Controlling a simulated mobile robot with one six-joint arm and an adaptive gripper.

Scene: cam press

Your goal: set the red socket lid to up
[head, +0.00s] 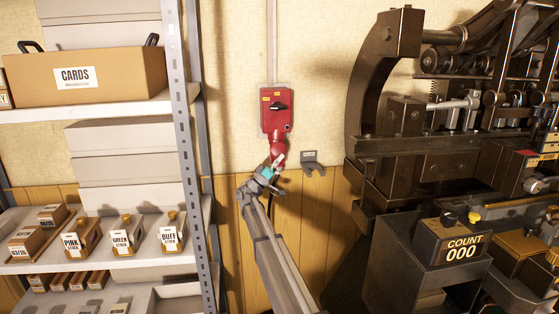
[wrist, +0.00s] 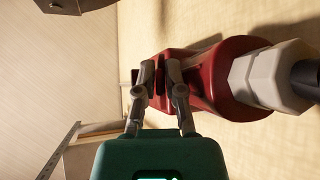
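The red socket (head: 277,146) hangs below a red switch box (head: 276,109) on the wall in the head view. In the wrist view the red socket body (wrist: 228,70) fills the right of centre, with a pale hexagonal plug (wrist: 265,76) in its end. My gripper (head: 278,165) is at the socket's lower part in the head view. In the wrist view my gripper's fingertips (wrist: 159,72) are close together against the red part, with a narrow dark strip between them. I cannot tell whether they hold the lid. The lid's edges and angle are not clear.
A small grey wall bracket (head: 310,160) is just right of the socket. A dark press (head: 410,150) stands to the right. A metal shelf (head: 180,120) with boxes stands to the left.

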